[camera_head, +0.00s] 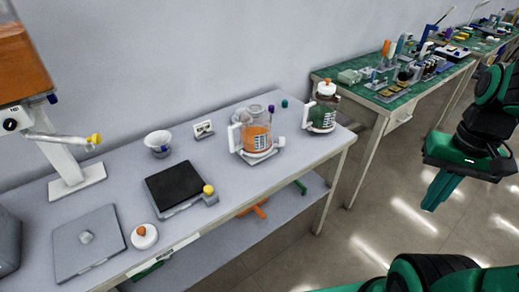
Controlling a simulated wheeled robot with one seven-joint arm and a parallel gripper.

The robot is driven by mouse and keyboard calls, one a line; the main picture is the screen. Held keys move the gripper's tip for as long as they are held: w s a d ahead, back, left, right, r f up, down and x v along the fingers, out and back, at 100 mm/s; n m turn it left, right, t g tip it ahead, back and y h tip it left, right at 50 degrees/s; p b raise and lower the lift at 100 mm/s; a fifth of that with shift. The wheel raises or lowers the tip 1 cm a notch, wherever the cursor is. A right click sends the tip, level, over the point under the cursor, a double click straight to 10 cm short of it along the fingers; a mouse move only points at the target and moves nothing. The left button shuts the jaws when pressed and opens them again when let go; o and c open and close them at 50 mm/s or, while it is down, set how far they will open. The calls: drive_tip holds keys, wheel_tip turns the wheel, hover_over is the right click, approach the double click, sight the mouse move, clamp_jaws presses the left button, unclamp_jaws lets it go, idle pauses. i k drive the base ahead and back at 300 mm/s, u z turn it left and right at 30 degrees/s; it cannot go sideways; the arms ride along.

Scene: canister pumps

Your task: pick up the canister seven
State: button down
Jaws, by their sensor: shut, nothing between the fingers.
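Two clear canisters with white handles stand upright toward the right end of the grey table. One canister with orange contents (257,137) sits on a small pale base. The other canister with dark green contents (322,117) has an orange-and-white cap and stands farther right, near the table's end. Both carry labels too small to read, so I cannot tell which is seven. My gripper (432,203) is shut and empty. It hangs at the right of the view, over the floor, well apart from both canisters.
The grey table (215,135) also holds a black-topped plate (175,187), a white bowl (158,142), a round white lid (144,236) and a flat grey device (88,243). A dispenser with an orange tank (22,65) stands left. A cluttered green-topped bench (400,98) stands behind right. Open floor (375,225) lies between.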

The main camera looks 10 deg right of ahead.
sight(255, 124)
drive_tip(key=u, duration=2.4)
drive_tip(key=k, duration=1.8)
drive_tip(key=z, duration=1.35)
drive_tip(key=i, duration=0.5)
drive_tip(key=z, duration=0.05)
